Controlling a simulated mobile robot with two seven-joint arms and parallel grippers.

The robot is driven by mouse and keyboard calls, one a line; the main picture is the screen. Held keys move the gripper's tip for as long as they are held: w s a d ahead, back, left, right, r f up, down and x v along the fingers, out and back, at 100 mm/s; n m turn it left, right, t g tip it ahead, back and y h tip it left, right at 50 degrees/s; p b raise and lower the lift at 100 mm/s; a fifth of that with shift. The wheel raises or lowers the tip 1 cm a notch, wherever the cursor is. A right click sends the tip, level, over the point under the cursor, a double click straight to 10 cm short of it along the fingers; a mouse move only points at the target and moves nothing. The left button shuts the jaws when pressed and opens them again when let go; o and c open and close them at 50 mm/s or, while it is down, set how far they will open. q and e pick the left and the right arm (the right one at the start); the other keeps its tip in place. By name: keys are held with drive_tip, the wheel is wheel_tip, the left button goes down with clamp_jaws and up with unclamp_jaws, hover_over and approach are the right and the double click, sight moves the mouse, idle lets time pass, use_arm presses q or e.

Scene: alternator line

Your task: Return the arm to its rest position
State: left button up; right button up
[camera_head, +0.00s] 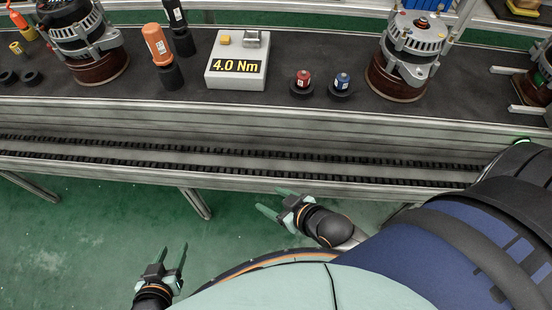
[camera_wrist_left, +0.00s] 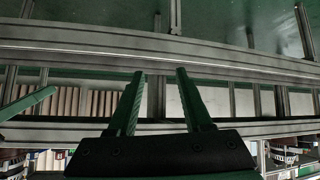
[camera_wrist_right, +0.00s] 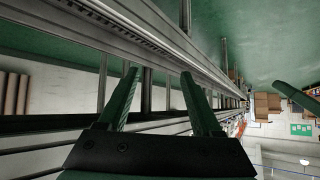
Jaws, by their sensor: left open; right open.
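My left gripper (camera_head: 174,259) is low at the bottom left of the head view, over the green floor and in front of the bench. Its two green fingers are apart with nothing between them, as the left wrist view (camera_wrist_left: 160,80) also shows. My right gripper (camera_head: 272,201) is just below the bench's front rail, near the middle of the head view. Its fingers point left and are apart and empty, which the right wrist view (camera_wrist_right: 160,80) confirms. Both grippers are clear of the objects on the bench top.
The bench (camera_head: 330,115) with its roller rail (camera_head: 240,160) runs across the view. On it stand alternators (camera_head: 85,45) (camera_head: 408,55), an orange tool (camera_head: 157,45), a "4.0 Nm" display box (camera_head: 236,80), a red part (camera_head: 303,79) and a blue part (camera_head: 342,82). The floor (camera_head: 90,240) at left is open.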

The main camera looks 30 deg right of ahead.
drive_tip(key=shift+s+d+f+m+g, duration=0.1)
drive_tip(key=shift+s+f+m+g, duration=0.3)
drive_tip(key=shift+s, duration=0.3)
use_arm(q)
drive_tip(key=s+a+r+p, duration=0.2)
drive_tip(key=a+r+p, duration=0.1)
drive_tip(key=r+p, duration=0.5)
drive_tip(key=p, duration=0.3)
drive_tip(key=shift+a+r+n+y+p, duration=0.25)
drive_tip(key=shift+r+n+y+p, duration=0.05)
drive_tip(key=shift+y+p, duration=0.1)
use_arm(e)
drive_tip(key=s+d+r+h, duration=0.1)
drive_tip(key=d+r, duration=0.2)
drive_tip(key=r, duration=0.5)
drive_tip(key=shift+s+d+r, duration=0.2)
drive_tip(key=shift+s+r, duration=0.1)
drive_tip(key=shift+s, duration=0.05)
use_arm(q)
drive_tip(key=shift+d+r, duration=0.1)
use_arm(e)
drive_tip(key=shift+w+r, duration=0.1)
drive_tip(key=shift+t, duration=0.3)
